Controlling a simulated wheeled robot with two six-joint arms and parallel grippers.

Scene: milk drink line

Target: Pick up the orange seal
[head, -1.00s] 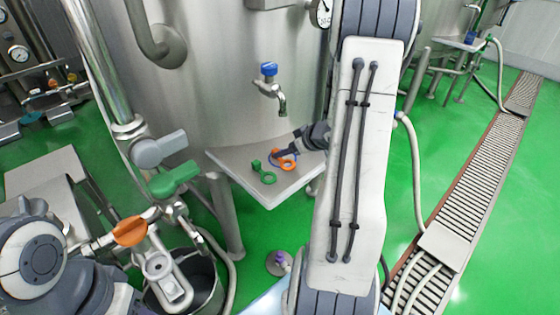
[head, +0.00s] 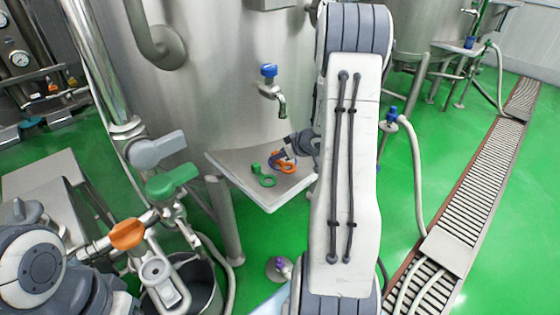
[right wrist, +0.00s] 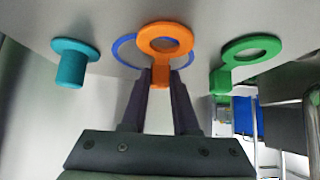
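The orange seal (head: 287,168), a flat ring with a tab, is at the small steel shelf under the tap. In the right wrist view the orange seal (right wrist: 165,44) overlaps a blue ring (right wrist: 124,50), and its tab points toward my right gripper (right wrist: 162,80). The two dark fingers lie close on either side of the tab; whether they press on it I cannot tell. In the head view my right gripper (head: 283,151) is at the shelf, partly hidden by my right arm. My left gripper is not in view.
A green seal (head: 264,177) lies beside the orange one on the shelf (head: 272,201). A teal plug (right wrist: 75,62) shows in the right wrist view. A blue-handled tap (head: 269,76) hangs above the shelf. Valve handles (head: 172,180) and a pipe stand at left.

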